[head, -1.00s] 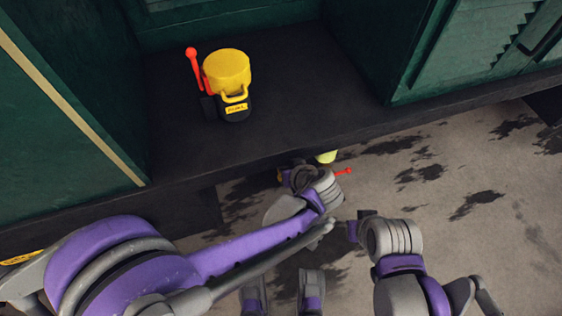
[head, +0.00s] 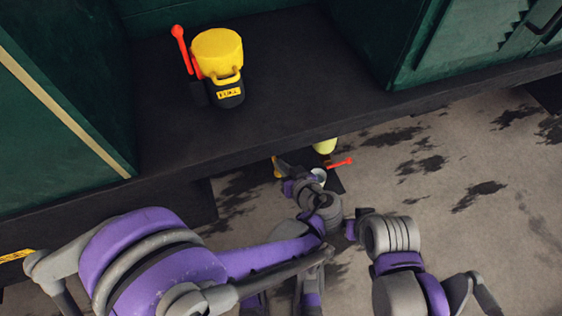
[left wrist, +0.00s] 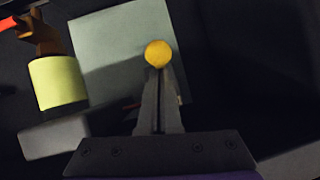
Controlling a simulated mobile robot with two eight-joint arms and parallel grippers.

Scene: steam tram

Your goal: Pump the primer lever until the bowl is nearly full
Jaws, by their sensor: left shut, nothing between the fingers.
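My left gripper (head: 283,165) reaches under the edge of the dark shelf. In the left wrist view its fingers (left wrist: 158,82) are shut with nothing between them. A round yellow knob (left wrist: 158,53) shows at the fingertips; I cannot tell whether they touch it. A pale yellow-green cylinder (left wrist: 58,82), perhaps the bowl, stands left of the fingers with a brown fitting above it; it also shows below the shelf edge in the head view (head: 325,146). A red lever (head: 341,162) sticks out beside it. My right arm is at the lower right; its fingers are not clear.
A yellow canister (head: 218,55) with a red ball-ended lever (head: 185,50) stands on the dark shelf (head: 300,75). Green cabinet walls flank it. The stained floor (head: 450,180) to the right is open. A grey-green panel (left wrist: 115,40) lies behind the knob.

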